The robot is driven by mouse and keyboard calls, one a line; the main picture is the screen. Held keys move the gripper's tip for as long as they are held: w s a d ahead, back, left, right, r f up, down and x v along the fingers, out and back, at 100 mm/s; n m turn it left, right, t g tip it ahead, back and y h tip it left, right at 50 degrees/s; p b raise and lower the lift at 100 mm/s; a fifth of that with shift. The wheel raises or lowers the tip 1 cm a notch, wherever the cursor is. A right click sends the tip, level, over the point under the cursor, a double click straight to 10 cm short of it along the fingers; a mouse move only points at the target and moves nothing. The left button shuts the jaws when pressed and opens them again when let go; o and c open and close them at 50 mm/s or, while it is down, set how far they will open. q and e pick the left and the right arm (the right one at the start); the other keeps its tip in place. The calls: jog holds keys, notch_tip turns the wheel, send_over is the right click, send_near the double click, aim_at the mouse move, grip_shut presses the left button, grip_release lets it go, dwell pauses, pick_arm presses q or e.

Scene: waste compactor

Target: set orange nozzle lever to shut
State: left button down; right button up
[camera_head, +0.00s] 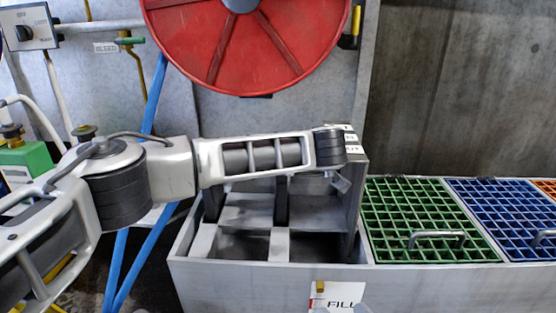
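I cannot make out an orange nozzle lever for certain. A small yellow-orange piece (320,287) sits at the top of the white FILL label (342,297), on the front of the grey trough. My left arm reaches in from the left across the trough, and its wrist covers part of the panel with lettering behind it. Only a small grey part of my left gripper (341,183) shows below the wrist, and its fingers are not clear. My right gripper is not identifiable; small grey bits at the bottom edge are too cut off to tell.
A large red wheel (206,45) stands above my arm. A dial box (27,27) and a BLEED label (119,47) with a green handle are at upper left. Blue pipes (116,263) run below the arm. Green (385,205) and blue (497,205) grates fill the right.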

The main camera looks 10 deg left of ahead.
pick_arm(q)
jog(key=shift+s+d, duration=0.1)
jog(key=shift+d, duration=0.05)
jog(key=c, duration=1.4)
grip_release()
jog(key=shift+c, duration=0.2)
jog(key=shift+a, duration=0.2)
